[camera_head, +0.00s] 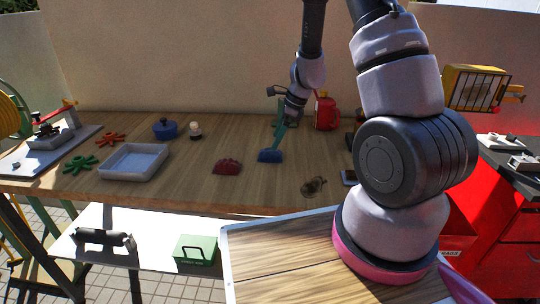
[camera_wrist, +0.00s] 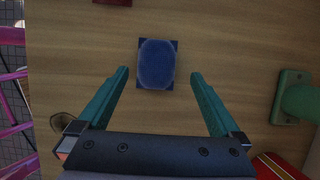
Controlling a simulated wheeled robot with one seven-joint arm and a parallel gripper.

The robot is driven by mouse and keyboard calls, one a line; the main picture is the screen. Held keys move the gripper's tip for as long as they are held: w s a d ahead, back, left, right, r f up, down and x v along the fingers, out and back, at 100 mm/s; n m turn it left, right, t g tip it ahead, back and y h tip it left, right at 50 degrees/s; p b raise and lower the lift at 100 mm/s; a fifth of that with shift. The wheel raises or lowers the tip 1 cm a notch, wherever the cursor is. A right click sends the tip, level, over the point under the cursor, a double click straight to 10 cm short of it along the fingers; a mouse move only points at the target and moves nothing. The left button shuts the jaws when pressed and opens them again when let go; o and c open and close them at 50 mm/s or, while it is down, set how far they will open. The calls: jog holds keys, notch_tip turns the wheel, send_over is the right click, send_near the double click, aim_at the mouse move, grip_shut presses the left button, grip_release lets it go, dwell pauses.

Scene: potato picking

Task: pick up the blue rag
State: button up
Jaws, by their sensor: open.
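The blue rag (camera_head: 269,156) lies on the wooden workbench (camera_head: 200,185), right of a dark red rag (camera_head: 227,167). In the wrist view the blue rag (camera_wrist: 157,63) is a folded dark blue pad, flat on the wood. My gripper (camera_head: 276,146) points down at it from above. In the wrist view my gripper's teal fingers (camera_wrist: 160,74) are spread wide, one on each side of the rag, with wood showing between finger and rag. Nothing is held. The gap in height to the rag is hard to judge.
A grey tray (camera_head: 134,162), a blue pot (camera_head: 165,128) and red and green star-shaped pieces stand to the left. A red canister (camera_head: 326,112) stands behind right. A green object (camera_wrist: 298,97) is right of my fingers. A small brown object (camera_head: 314,186) lies front right.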

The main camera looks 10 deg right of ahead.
aim_at(270, 153)
jog(key=x, duration=0.5)
jog(key=shift+s+d+f, duration=0.1)
jog(key=shift+s+f, duration=0.1)
jog(key=shift+f, duration=0.05)
jog(key=c, duration=1.3)
